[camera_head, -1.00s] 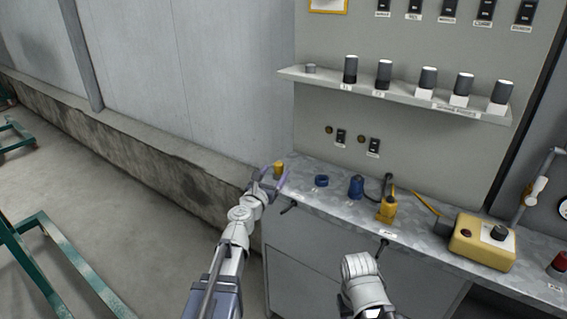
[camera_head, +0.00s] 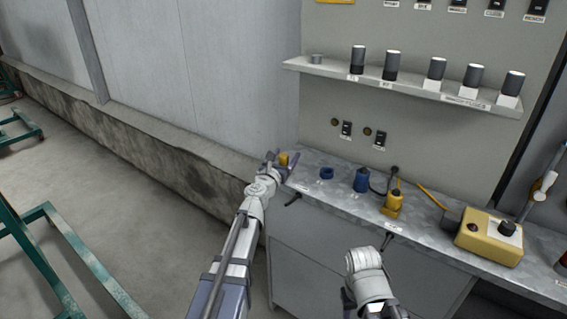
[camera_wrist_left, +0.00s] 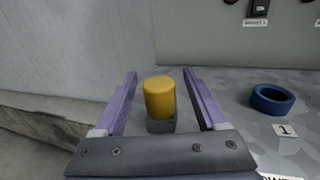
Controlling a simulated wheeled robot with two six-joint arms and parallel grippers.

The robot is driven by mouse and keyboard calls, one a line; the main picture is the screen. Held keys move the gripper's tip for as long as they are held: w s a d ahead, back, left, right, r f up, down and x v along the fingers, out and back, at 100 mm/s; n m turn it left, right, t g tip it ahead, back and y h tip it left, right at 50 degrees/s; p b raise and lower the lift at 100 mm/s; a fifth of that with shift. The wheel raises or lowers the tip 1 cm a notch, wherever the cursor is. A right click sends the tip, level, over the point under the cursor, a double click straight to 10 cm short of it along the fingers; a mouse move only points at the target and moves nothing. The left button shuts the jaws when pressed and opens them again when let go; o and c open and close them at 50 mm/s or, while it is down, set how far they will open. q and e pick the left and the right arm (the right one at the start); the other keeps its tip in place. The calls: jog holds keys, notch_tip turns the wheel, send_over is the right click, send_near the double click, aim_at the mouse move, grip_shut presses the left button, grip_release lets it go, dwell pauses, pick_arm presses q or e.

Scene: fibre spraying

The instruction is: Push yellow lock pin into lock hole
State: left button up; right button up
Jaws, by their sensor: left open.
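The yellow lock pin (camera_head: 284,159) stands upright at the left end of the workbench top. In the left wrist view the yellow pin (camera_wrist_left: 160,97) rises from a dark square base (camera_wrist_left: 161,125). My left gripper (camera_head: 281,157) is open, with one purple finger on each side of the pin. In the wrist view the fingers of the left gripper (camera_wrist_left: 161,100) show a gap to the pin on both sides. The lock hole cannot be made out. My right arm shows at the bottom of the head view, but its fingertips do not show clearly.
A blue ring (camera_head: 326,173) lies right of the pin, and a blue cylinder (camera_head: 361,180) stands beyond it. A yellow tool (camera_head: 393,202) and yellow control box (camera_head: 488,237) are farther right. A shelf (camera_head: 410,88) with several dark cylinders hangs above. The wall is close on the left.

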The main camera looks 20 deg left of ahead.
pick_arm(q)
jog(key=shift+w, duration=0.75)
grip_shut()
